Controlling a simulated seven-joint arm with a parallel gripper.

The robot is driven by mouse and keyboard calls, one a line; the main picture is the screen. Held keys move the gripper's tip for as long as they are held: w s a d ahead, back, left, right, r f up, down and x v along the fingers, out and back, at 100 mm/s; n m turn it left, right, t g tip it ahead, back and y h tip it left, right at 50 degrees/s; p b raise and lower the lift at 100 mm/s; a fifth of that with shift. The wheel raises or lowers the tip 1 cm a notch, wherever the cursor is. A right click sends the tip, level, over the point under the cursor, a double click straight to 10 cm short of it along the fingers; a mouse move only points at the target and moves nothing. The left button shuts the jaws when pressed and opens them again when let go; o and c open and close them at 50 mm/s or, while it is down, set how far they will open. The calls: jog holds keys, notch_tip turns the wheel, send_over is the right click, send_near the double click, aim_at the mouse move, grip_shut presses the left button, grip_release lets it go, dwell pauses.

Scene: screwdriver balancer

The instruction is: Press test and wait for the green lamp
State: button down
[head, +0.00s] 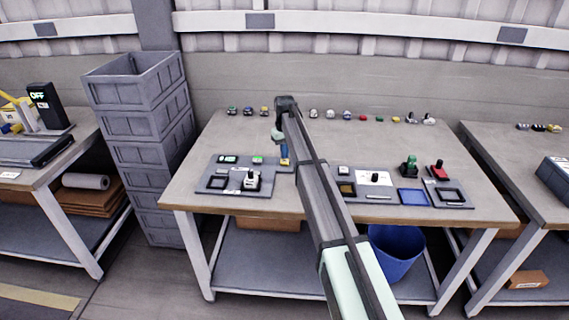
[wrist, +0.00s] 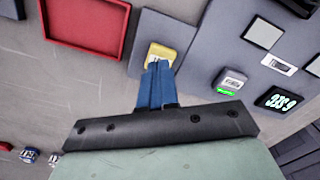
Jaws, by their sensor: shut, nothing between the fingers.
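My gripper (head: 284,153) has its blue fingers shut and empty, pointing down at the left end of the bench. In the wrist view the fingertips (wrist: 158,68) sit at or just over a yellow block (wrist: 161,52) on a grey pad; I cannot tell whether they touch or press it. Beside it, the grey test panel (head: 213,187) carries a small box with a lit green strip (wrist: 227,91), also visible in the head view (head: 257,160). A dark display with pale digits (wrist: 278,100) is lit; its reading is unclear. No test label is legible.
A red tray (wrist: 121,45) lies near the fingers in the wrist view. A white-and-black device (head: 251,181) stands on the panel. Several small parts line the bench's back (head: 315,113). Grey crates (head: 140,120) are stacked left. My arm hides the bench middle.

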jog(key=shift+f, duration=1)
dwell(0.8)
jog(key=shift+r, duration=3.55)
notch_tip(320, 180, up, 6)
send_over(285, 161)
jog(key=shift+a, duration=0.1)
